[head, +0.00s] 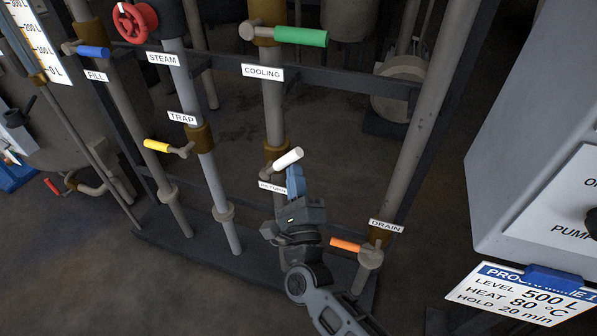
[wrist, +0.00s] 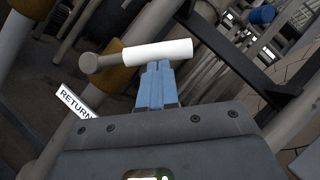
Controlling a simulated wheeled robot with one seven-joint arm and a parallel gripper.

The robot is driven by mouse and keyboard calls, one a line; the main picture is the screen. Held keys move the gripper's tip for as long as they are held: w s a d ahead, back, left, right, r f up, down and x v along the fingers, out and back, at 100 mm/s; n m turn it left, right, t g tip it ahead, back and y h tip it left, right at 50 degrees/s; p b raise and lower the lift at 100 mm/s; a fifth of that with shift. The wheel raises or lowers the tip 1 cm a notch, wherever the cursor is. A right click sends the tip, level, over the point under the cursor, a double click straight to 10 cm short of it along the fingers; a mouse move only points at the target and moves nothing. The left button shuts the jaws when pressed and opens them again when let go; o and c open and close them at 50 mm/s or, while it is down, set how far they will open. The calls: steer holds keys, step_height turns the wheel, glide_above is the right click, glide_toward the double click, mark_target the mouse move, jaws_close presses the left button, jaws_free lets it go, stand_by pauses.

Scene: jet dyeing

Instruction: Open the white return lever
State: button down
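The white return lever (head: 288,158) is a white cylindrical handle on a short metal stem. In the head view it points to the upper right from its brass valve, above the RETURN label (head: 272,187). In the wrist view the white handle (wrist: 158,52) lies nearly level across the picture, its round metal hub at left. My gripper (head: 292,172) is just below the handle. Its blue fingers (wrist: 157,68) are together, with their tips at the handle's lower edge. They look empty; whether they touch the handle I cannot tell. The gripper partly hides the RETURN label and pipe.
An orange drain lever (head: 345,245) is right of my wrist. A green cooling lever (head: 300,37) is above, and a yellow trap lever (head: 157,146) is at left. Vertical pipes and a dark rail (head: 335,82) surround the lever. A grey control box (head: 545,150) stands at right.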

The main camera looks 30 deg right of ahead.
mark_target(285, 161)
steer(key=r+n+p, duration=0.1)
steer(key=r+n+y+p, duration=0.1)
steer(key=p, duration=0.1)
steer(key=w+r+n+g+p, duration=0.1)
steer(key=p, duration=0.1)
steer(key=shift+a+r+y, duration=0.15)
steer(key=shift+a+y, duration=0.25)
steer(key=n+p, duration=0.1)
steer(key=r+n+p, duration=0.1)
steer(key=p, duration=0.1)
steer(key=shift+w+a+g+y, duration=0.3)
steer(key=shift+w+a+g, duration=0.05)
steer(key=shift+g, duration=0.05)
steer(key=w+a+n+p, duration=0.1)
steer(key=p, duration=0.1)
steer(key=n+g+p, duration=0.1)
steer(key=p, duration=0.2)
steer(key=shift+w+a+r+y, duration=0.25)
steer(key=shift+w+a+y, duration=0.15)
steer(key=shift+w, duration=0.1)
